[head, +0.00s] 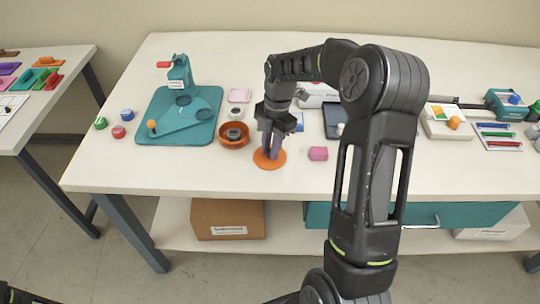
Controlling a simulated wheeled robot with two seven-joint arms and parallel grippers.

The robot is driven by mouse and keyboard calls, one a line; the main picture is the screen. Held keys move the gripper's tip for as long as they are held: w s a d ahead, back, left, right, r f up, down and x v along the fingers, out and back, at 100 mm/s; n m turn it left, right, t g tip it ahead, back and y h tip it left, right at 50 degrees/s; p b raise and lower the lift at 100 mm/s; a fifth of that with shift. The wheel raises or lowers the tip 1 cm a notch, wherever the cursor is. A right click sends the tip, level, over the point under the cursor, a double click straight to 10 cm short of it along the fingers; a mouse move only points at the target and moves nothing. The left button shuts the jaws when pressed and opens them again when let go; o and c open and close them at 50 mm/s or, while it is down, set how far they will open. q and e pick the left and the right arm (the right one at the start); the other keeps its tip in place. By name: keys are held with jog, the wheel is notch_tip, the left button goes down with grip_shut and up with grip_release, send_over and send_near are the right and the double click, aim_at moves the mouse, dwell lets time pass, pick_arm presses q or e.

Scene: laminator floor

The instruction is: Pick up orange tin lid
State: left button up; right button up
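The orange tin lid (262,161) is a flat round disc lying on the white table, near the front edge. My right gripper (271,153) points down right over it, its fingertips at or just above the disc and covering part of it. I cannot tell whether the fingers touch the lid or how far apart they are. An orange round tin (234,142) stands just left of the lid, with a small dark item inside. My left gripper does not show; only a dark bit of my arm is at the bottom left.
A teal press (170,128) with a red handle stands left. Small red, blue and green pieces lie beside it. My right arm hides part of the table's right half. The front strip left of the lid is clear.

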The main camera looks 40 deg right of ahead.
grip_shut()
dwell(0.3)
notch_tip(320, 180, up, 10)
jog(key=b, duration=0.1)
dwell(0.4)
dwell(0.5)
